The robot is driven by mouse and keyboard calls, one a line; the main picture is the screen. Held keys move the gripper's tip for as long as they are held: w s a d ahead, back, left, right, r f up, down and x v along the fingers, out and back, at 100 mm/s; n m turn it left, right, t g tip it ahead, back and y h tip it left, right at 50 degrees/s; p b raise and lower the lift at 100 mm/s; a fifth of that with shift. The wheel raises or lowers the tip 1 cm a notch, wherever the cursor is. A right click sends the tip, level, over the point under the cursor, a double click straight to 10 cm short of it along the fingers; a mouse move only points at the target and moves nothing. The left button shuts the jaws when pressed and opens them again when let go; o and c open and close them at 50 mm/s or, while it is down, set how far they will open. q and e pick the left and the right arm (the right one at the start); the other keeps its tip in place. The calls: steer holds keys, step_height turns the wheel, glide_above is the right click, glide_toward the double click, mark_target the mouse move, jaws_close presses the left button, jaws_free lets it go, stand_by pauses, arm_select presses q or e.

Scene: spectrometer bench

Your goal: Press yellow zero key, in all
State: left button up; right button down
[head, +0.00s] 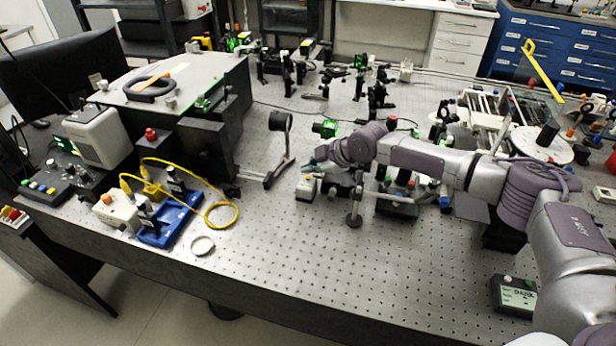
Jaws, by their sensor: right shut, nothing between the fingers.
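A small dark key box (45,188) with a row of coloured keys lies at the left front edge of the perforated bench. Its keys are too small to read, so I cannot tell which is the yellow zero key. A meter (515,296) with a lit display stands at the bench's front right, by my right arm. My right gripper (312,164) is shut and empty, seen small above the middle of the bench, near a small white-topped block (307,187). It is well to the right of the key box. My left gripper is not in view.
A blue tray (168,222) with fittings and a looped yellow cable (221,214) lies left of centre. A round lens mount (280,122) stands behind. Optics crowd the middle and back. The front bench is mostly clear, with a metal ring (202,246).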

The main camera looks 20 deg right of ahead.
mark_target(310, 178)
stand_by(0.8)
steer(key=shift+f+b, duration=0.3)
steer(key=shift+f, duration=0.15)
steer(key=shift+f+b, duration=0.35)
steer(key=shift+f, duration=0.1)
stand_by(0.5)
steer(key=shift+r, duration=0.15)
steer(key=shift+r+p, duration=0.65)
steer(key=shift+r, duration=0.1)
step_height(310, 178, up, 5)
steer(key=p, duration=0.3)
steer(key=shift+p, duration=0.4)
stand_by(0.5)
